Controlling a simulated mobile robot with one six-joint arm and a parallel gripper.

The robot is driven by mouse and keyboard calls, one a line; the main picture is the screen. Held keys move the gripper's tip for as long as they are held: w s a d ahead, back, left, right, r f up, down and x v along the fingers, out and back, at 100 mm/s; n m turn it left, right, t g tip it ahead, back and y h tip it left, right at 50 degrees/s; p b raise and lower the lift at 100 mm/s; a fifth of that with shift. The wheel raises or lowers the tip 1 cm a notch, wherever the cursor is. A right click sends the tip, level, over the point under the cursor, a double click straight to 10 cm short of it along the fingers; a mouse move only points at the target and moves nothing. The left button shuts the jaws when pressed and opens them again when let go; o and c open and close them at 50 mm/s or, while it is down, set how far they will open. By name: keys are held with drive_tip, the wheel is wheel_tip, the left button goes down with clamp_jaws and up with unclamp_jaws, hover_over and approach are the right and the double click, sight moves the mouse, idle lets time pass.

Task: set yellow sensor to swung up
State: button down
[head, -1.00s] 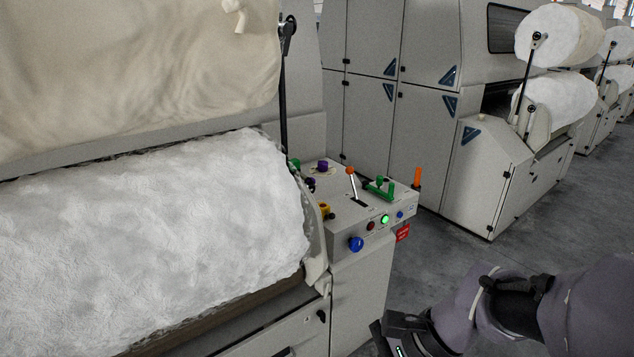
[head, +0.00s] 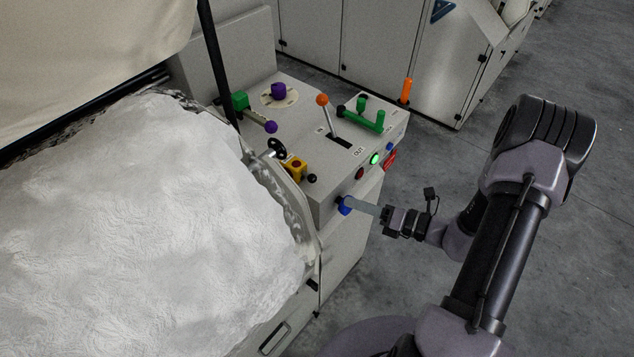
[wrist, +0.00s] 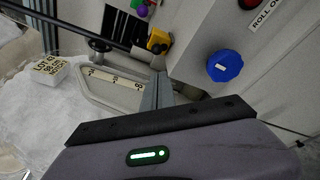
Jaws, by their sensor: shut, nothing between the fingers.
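The yellow sensor (head: 296,167) is a small yellow block on the left edge of the control box, beside the white fibre roll. A black ball knob (head: 312,178) sits just right of it. In the wrist view the yellow sensor (wrist: 158,41) shows near the top, just beyond the fingers. My gripper (head: 352,204) is at the front of the box, in front of and lower right of the sensor, apart from it. Its fingers (wrist: 160,80) are shut and empty. In the head view the fingertips overlap the blue knob (head: 344,208); the wrist view shows that knob (wrist: 225,65) to their right.
The control box (head: 290,100) also carries an orange-topped lever (head: 322,100), a green handle (head: 365,118), a purple knob (head: 278,91) and a purple-ended green lever (head: 270,126). The white fibre roll (head: 150,220) fills the left. Grey floor (head: 440,100) is open at right.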

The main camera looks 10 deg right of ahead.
sight(316, 178)
drive_tip(key=b+x, duration=0.3)
drive_tip(key=x, duration=0.7)
drive_tip(key=shift+w, duration=0.1)
